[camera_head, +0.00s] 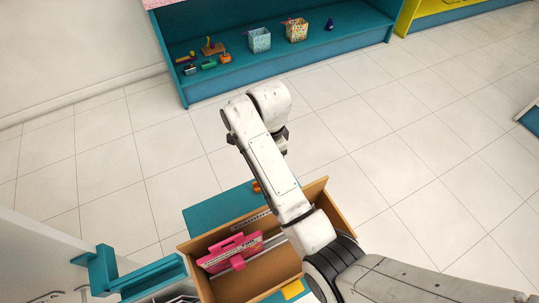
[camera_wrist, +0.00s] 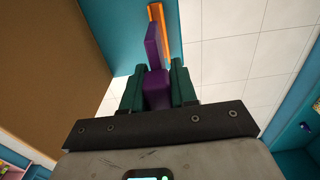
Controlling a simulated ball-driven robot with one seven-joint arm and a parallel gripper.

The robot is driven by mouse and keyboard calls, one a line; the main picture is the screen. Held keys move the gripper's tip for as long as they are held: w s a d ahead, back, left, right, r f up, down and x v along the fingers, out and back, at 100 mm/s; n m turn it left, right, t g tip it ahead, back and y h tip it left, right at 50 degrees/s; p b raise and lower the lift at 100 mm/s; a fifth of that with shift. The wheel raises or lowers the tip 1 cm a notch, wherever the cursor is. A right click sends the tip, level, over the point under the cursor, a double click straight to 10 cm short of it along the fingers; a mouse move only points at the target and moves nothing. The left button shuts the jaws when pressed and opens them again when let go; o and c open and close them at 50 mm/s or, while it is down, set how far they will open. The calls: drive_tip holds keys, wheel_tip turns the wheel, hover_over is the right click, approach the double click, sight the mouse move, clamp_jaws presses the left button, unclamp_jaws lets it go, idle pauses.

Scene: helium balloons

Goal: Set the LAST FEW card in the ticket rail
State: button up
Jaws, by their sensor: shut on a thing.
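In the wrist view my gripper (camera_wrist: 157,76) is shut on the block-like grip of a purple card (camera_wrist: 152,46). The card's thin plate stands out beyond the fingers and is seen nearly edge-on, so no lettering can be read. A long orange bar (camera_wrist: 158,22), perhaps the ticket rail, lies just beyond and beside the plate. I cannot tell whether they touch. In the head view my arm hides the gripper and the card. A small orange piece (camera_head: 256,186) shows beside the arm on a teal surface (camera_head: 212,212).
An open wooden box (camera_head: 189,247) near my base holds pink pieces (camera_head: 232,252) with pale strips, plus a yellow piece (camera_head: 293,289). The tiled floor between is clear.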

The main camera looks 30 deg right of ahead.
clamp_jaws()
drive_tip(key=shift+r+p, duration=3)
drive_tip(key=shift+p, duration=0.45)
